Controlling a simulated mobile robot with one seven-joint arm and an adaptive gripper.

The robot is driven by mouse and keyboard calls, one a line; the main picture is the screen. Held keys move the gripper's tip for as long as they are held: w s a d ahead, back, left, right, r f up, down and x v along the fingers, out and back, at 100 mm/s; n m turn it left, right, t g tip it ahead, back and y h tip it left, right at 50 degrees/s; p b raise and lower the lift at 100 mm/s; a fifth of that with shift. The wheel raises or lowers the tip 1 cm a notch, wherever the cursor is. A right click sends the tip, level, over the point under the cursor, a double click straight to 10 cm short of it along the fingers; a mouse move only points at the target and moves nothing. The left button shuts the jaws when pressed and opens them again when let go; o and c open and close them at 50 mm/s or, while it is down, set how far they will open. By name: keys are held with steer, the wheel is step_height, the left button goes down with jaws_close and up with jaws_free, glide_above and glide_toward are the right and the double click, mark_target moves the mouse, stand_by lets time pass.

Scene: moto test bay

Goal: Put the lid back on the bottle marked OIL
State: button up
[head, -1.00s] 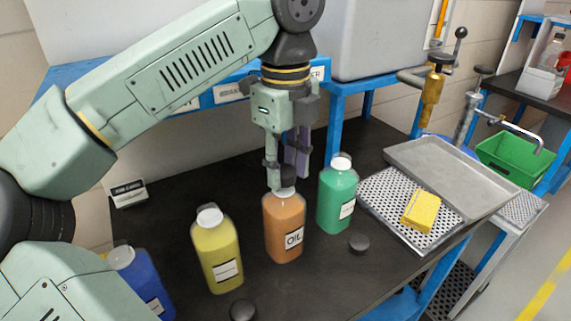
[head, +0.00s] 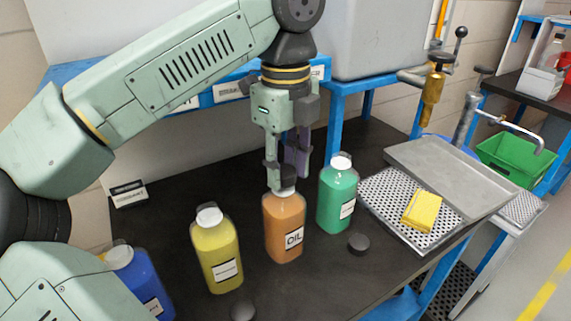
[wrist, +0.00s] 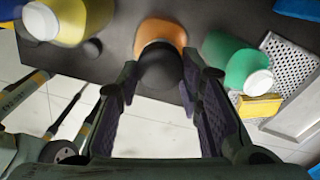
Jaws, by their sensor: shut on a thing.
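The orange bottle marked OIL (head: 284,228) stands upright on the dark bench between a yellow bottle (head: 217,252) and a green bottle (head: 338,195). My gripper (head: 287,183) is directly above its neck, pointing down. It is shut on a dark round lid (wrist: 160,66), which shows between the fingers in the wrist view. The lid is over the neck of the orange bottle and hides its mouth. I cannot tell whether the lid is seated or just above the neck.
A dark lid (head: 358,242) lies by the green bottle and another (head: 242,311) by the yellow one. A blue bottle (head: 140,284) stands at lower left. A perforated tray (head: 383,196) with a yellow sponge (head: 421,209) and a grey tray (head: 470,185) are at right.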

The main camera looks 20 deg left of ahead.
steer(key=o, duration=0.8)
steer(key=shift+o, duration=0.5)
steer(key=o, duration=0.4)
